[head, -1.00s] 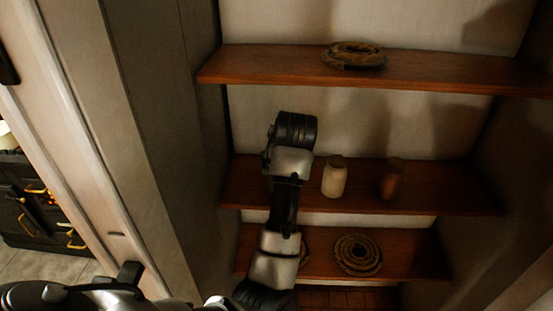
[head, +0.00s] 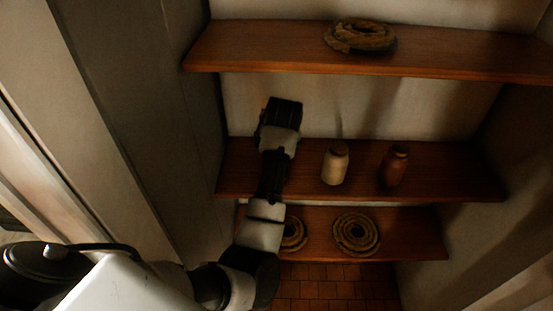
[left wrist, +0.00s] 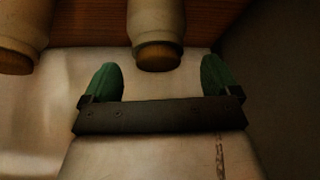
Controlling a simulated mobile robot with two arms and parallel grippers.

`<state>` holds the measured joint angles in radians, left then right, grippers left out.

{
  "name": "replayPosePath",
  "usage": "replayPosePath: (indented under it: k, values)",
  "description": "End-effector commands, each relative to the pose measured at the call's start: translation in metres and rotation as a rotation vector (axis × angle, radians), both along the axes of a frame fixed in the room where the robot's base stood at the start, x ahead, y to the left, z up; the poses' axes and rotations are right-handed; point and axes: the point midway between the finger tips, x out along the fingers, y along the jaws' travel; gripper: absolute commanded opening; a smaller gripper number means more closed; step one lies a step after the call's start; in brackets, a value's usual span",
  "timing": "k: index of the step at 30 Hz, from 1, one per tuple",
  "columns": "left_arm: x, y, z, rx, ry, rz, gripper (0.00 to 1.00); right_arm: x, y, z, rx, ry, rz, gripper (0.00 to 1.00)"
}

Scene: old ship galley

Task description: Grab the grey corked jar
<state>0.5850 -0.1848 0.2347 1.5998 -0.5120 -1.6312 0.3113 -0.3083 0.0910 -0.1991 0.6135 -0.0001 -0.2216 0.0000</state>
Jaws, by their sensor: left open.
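In the left wrist view, which is upside down, a pale greyish jar with a brown cork (left wrist: 157,30) stands on the wooden shelf, beyond and roughly between my fingertips. It is most likely the grey corked jar. In the head view no such jar shows apart from the cream one, so my arm probably hides it. My left gripper (left wrist: 160,78) is open and empty, its green fingertips apart from the jar. In the head view my left arm reaches up to the middle shelf, left of the jars; its fingers are hidden. My right gripper is not in view.
A cream jar (head: 335,167) and a reddish-brown jar (head: 393,168) stand right of my arm on the middle shelf (head: 450,178). A second lidded jar (left wrist: 22,30) is close by in the wrist view. Rope coils (head: 357,234) lie below, another (head: 360,36) above. A wall bounds the left.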

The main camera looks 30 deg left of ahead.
Motion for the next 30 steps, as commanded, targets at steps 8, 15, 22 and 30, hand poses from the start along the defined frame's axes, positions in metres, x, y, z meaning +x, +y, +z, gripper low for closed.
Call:
replayPosePath:
  k: [8,15,22,30]
  values:
    - [0.015,0.009,-0.026,0.000,0.001,0.001,0.90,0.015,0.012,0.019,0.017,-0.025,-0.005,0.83]
    - [0.016,0.009,-0.030,0.000,0.000,0.001,0.90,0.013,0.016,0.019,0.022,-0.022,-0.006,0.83]
    - [0.016,0.009,-0.029,0.000,0.000,0.001,0.60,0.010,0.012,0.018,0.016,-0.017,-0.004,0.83]
    - [0.016,0.009,-0.029,0.000,0.000,0.001,0.18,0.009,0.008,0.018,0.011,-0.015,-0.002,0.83]
